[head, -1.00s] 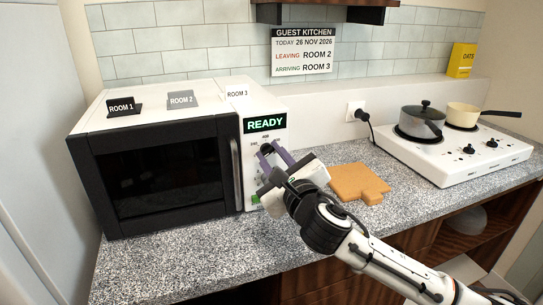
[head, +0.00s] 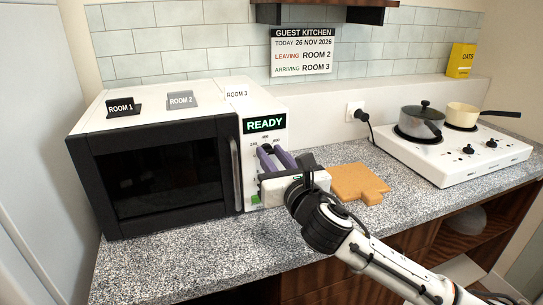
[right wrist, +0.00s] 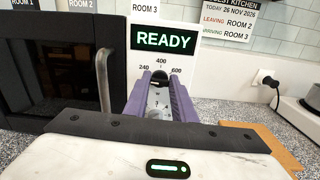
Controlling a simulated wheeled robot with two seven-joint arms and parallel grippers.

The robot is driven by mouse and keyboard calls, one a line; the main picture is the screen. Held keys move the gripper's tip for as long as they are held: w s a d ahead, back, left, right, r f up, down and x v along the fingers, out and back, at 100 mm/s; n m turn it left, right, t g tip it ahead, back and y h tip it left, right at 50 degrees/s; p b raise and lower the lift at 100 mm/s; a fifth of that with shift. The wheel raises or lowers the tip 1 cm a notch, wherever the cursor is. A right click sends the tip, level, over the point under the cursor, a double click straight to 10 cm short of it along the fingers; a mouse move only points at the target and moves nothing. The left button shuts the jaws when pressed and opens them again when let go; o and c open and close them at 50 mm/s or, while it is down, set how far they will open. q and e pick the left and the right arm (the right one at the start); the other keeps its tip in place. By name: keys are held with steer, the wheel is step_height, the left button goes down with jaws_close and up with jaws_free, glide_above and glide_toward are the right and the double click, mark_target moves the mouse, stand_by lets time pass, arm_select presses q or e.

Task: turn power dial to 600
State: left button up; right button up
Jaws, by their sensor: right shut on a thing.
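The microwave (head: 165,170) stands on the counter with its door shut. Its display (head: 265,124) reads READY. Below it is the power dial (right wrist: 160,76), a dark knob with 240, 400 and 600 marked around its upper side in the right wrist view. My right gripper (head: 270,150) is in front of the panel, its purple fingers shut on the dial from both sides. The fingers (right wrist: 159,86) hide most of the knob, and I cannot read its pointer. The marks below the dial are largely hidden. My left gripper is not in view.
A green button (head: 255,199) sits low on the panel. A cork board (head: 358,183) lies right of my gripper. A white hob (head: 455,155) with two pans stands at the right. Room 1 (head: 122,107) and Room 2 (head: 182,100) cards stand on the microwave. The front counter is clear.

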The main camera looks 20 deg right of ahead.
steer(key=m, duration=0.3)
steer(key=shift+m, duration=0.4)
steer(key=m, duration=0.3)
steer(key=shift+d+f+m, duration=0.1)
steer(key=shift+f+m, duration=0.05)
steer(key=shift+m, duration=0.15)
steer(key=m, duration=0.3)
steer(key=shift+m, duration=0.3)
steer(key=m, duration=0.4)
steer(key=shift+f, duration=0.15)
steer(key=m, duration=1.4)
steer(key=shift+f, duration=0.2)
